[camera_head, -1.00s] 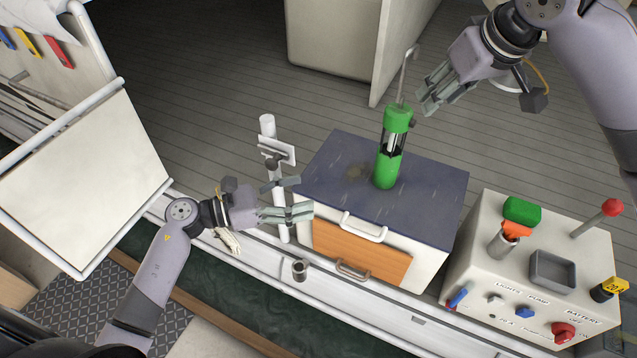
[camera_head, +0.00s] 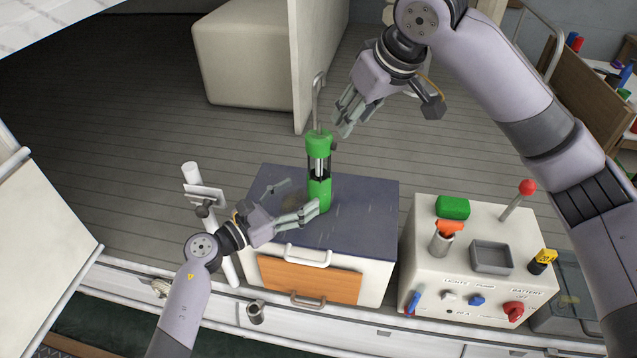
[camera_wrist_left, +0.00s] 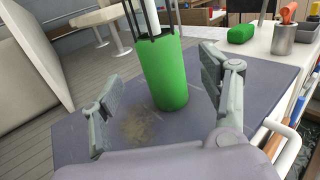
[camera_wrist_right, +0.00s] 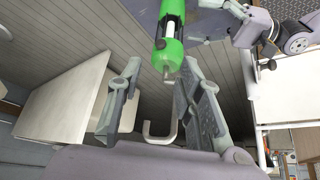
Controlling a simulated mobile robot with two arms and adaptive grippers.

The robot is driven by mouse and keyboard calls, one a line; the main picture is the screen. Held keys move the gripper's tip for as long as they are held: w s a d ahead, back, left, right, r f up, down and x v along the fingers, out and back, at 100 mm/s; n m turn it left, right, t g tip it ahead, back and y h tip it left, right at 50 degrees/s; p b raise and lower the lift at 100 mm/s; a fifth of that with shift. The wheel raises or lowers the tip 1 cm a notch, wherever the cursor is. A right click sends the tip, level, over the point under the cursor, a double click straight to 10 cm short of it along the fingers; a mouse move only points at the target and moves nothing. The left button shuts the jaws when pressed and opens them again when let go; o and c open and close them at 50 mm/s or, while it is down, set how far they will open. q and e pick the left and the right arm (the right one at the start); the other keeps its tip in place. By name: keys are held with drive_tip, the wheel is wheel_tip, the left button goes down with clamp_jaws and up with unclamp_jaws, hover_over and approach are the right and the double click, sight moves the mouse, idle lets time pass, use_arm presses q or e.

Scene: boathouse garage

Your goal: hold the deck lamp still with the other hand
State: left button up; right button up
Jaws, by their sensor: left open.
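The green deck lamp (camera_head: 319,190) stands upright on the dark blue top (camera_head: 365,215) of a white box, its grey hook (camera_head: 318,95) pointing up. My left gripper (camera_head: 300,205) is open, low beside the lamp's base. In the left wrist view the lamp's green base (camera_wrist_left: 163,75) stands between the spread fingers (camera_wrist_left: 155,105), with gaps on both sides. My right gripper (camera_head: 347,115) is at the height of the lamp's top, to its right. In the right wrist view its fingers (camera_wrist_right: 155,95) are spread and empty, with the hook (camera_wrist_right: 160,132) showing between them.
A white console (camera_head: 470,265) with knobs, a red-topped lever (camera_head: 520,195), a grey tray (camera_head: 491,257) and a green block (camera_head: 453,207) stands to the right. A white post (camera_head: 205,200) stands left of the box. The blue top is otherwise clear.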

sight(309, 189)
use_arm(q)
drive_tip(key=x, duration=0.7)
drive_tip(key=shift+c, duration=0.2)
drive_tip(key=c, duration=1.4)
use_arm(e)
drive_tip(key=shift+c, duration=0.5)
